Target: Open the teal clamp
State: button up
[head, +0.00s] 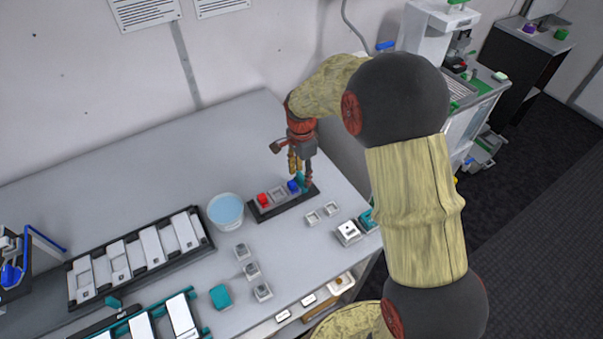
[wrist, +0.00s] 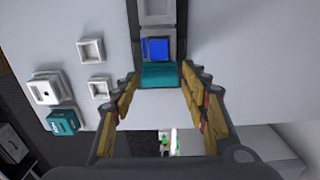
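The teal clamp (wrist: 159,75) is at the near end of a dark rack in the wrist view, right beside a blue block (wrist: 158,48). In the head view the clamp (head: 303,181) shows as a small teal piece at the rack's right end, partly hidden by my gripper (head: 301,165). In the wrist view my gripper (wrist: 160,82) is open, its two fingers spread with the clamp between their tips. I cannot tell whether either finger touches it.
The dark rack (head: 256,214) also holds a red block (head: 263,199). A bucket of blue liquid (head: 226,209) stands left of it. Small grey square pieces (head: 312,218) and a white box (head: 347,232) lie to the right. Trays with white pieces (head: 148,245) fill the left.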

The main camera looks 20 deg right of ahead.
jog(key=c, duration=1)
